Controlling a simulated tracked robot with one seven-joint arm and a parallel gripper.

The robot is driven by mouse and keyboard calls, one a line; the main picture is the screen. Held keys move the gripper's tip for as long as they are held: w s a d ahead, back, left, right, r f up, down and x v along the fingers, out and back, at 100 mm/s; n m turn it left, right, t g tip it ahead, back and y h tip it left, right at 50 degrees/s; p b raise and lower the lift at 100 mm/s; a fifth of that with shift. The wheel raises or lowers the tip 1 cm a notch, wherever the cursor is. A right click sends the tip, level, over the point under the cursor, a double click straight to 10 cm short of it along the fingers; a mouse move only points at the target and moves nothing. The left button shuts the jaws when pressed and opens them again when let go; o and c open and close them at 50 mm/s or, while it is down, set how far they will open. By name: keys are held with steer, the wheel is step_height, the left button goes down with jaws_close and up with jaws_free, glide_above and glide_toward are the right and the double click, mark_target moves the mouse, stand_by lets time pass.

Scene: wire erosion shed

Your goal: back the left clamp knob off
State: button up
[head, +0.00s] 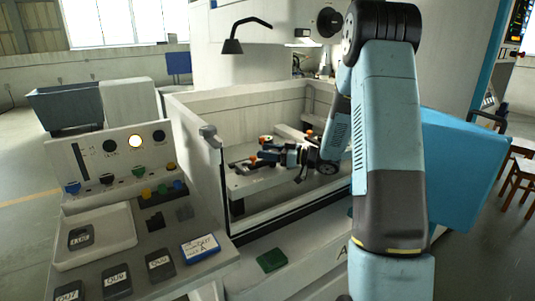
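My gripper (258,156) is inside the open machine tank (190,106), at the end of my arm, and points left just above the work table (277,180). A small orange-red knob (265,139) shows just behind the gripper, at the left of the clamping area. Another orange-red knob (309,133) stands further right, near the wrist. The fingertips are small and dark against dark clamp parts. I cannot tell whether they touch a knob or are open or shut.
The tank's front wall and glass edge stand between my body and the work table. A control desk (90,218) with a white tray (122,237), labelled dark blocks and a lit round lamp (135,141) is at left. A green pad (271,260) lies in front of the tank. A lamp (232,46) hangs above.

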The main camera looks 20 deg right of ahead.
steer(key=shift+o, duration=1.1)
steer(key=shift+s+a+r, duration=0.1)
steer(key=shift+r, duration=0.25)
steer(key=shift+s+f, duration=0.1)
steer(key=shift+f, duration=0.05)
steer(key=v, duration=1.3)
steer(key=shift+d, duration=0.35)
steer(key=shift+f, duration=0.15)
